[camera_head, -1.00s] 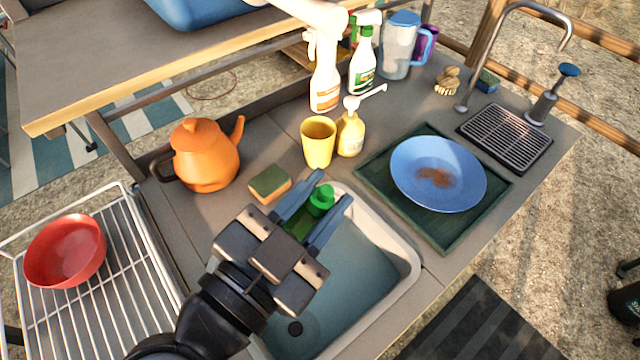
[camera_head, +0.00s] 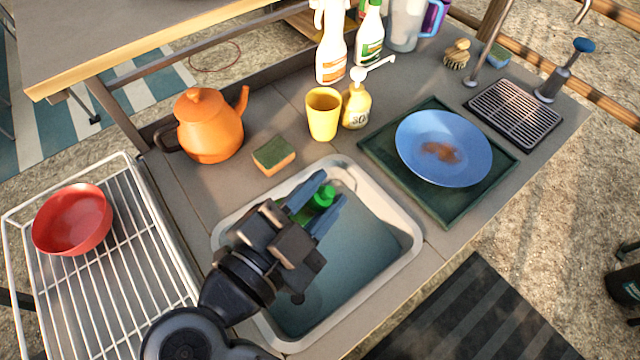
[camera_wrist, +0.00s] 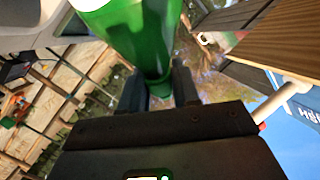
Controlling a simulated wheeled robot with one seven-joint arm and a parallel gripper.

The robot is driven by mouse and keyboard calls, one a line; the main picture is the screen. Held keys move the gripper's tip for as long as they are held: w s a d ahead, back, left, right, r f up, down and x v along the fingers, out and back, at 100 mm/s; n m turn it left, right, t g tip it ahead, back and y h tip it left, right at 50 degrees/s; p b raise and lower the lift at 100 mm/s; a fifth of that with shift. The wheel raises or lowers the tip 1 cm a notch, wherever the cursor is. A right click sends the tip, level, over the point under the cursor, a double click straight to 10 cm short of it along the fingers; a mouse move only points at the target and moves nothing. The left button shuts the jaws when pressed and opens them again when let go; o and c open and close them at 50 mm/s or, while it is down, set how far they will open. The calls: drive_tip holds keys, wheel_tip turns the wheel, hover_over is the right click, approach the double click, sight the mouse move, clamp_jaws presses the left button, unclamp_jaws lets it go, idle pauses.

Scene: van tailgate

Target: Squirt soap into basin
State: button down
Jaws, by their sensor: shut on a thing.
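My gripper (camera_head: 333,188) is over the sink basin (camera_head: 398,218), near its back edge. It is shut on a green bottle (camera_head: 325,194), whose bright green end shows between the fingers. In the wrist view the bottle (camera_wrist: 145,35) is large and shiny green, with a whitish patch at the upper left. It narrows toward the fingers. I cannot tell exactly how far it is tilted. The basin is pale-rimmed with a bluish inside. No soap stream is visible. A yellow pump soap bottle (camera_head: 356,107) stands on the counter behind the basin.
A sponge (camera_head: 274,155), orange kettle (camera_head: 208,128) and yellow cup (camera_head: 322,115) stand behind the basin. A blue plate (camera_head: 443,140) with a brown stain lies on a green tray (camera_head: 480,202) to the right. A red bowl (camera_head: 73,220) sits on a wire rack (camera_head: 110,300) at left.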

drive_tip(key=shift+f+m, duration=0.4)
drive_tip(key=shift+f, duration=0.7)
drive_tip(key=shift+a+f+m+g+y, duration=0.2)
drive_tip(key=shift+f+m+g+y, duration=0.35)
drive_tip(key=shift+f, duration=0.7)
wheel_tip(320, 180, down, 3)
drive_tip(key=m+y+b, duration=0.1)
drive_tip(key=m+b, duration=0.1)
drive_tip(key=b, duration=0.3)
drive_tip(key=shift+w+a+b, duration=0.1)
drive_tip(key=shift+a+b, duration=0.05)
drive_tip(key=shift+b, duration=0.2)
drive_tip(key=shift+r+y+b, duration=0.1)
drive_tip(key=shift+y+b, duration=0.15)
drive_tip(key=shift+b, duration=0.25)
drive_tip(key=m+b, duration=0.1)
drive_tip(key=b, duration=0.1)
drive_tip(key=y+b, duration=0.1)
drive_tip(key=b, duration=0.1)
drive_tip(key=shift+a+r+m+b, duration=0.1)
drive_tip(key=shift+r+m+b, duration=0.1)
drive_tip(key=shift+m+b, duration=0.15)
drive_tip(key=shift+r+m+y+p, duration=0.5)
drive_tip(key=shift+r+y+p, duration=0.05)
drive_tip(key=shift+y, duration=0.15)
drive_tip(key=m+y, duration=0.1)
drive_tip(key=m+y+p, duration=0.1)
drive_tip(key=shift+r+m+y, duration=0.3)
drive_tip(key=shift+m, duration=0.1)
